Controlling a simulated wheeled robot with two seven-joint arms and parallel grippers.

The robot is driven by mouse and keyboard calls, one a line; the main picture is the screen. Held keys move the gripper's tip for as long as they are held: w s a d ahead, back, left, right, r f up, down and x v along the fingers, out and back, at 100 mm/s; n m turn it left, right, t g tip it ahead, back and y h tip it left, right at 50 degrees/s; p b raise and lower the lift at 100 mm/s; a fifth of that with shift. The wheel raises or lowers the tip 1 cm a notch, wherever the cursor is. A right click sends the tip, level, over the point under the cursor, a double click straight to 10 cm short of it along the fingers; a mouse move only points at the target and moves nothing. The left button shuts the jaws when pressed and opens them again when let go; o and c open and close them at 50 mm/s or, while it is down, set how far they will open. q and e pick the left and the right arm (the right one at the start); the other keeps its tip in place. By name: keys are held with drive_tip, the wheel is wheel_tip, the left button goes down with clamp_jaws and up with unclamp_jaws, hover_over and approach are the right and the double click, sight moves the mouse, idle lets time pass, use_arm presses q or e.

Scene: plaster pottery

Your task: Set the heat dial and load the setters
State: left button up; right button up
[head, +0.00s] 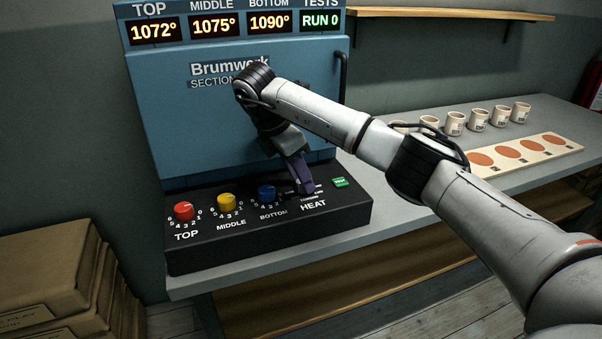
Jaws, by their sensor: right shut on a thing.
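The blue Brumwerk kiln (200,130) stands on the bench with a black control panel (250,238) at its front. My right gripper (304,187) reaches down to the panel above the HEAT label and is shut on the heat dial, which its fingers mostly hide. Red TOP (183,211), yellow MIDDLE (226,202) and blue BOTTOM (266,193) knobs sit to its left. The displays read 1072°, 1075°, 1090° and RUN 0. A pale board (562,143) with several orange discs lies at the right, and several small labelled cups (478,119) stand behind it. My left gripper is out of view.
A small green button (339,182) is right of the gripper. A wooden shelf (450,14) hangs on the wall. Stacked brown clay boxes (45,275) stand at the lower left. My right arm crosses over the bench (400,205) and hides part of the cup row.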

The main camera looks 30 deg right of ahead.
drive_tip(key=shift+m, duration=0.3)
idle(0.4)
drive_tip(key=o, duration=1)
drive_tip(key=shift+o, duration=0.2)
drive_tip(key=p+v, duration=0.2)
drive_tip(key=v, duration=0.8)
drive_tip(key=shift+w+p, duration=0.15)
drive_tip(key=shift+p, duration=0.2)
drive_tip(key=shift+r, duration=0.15)
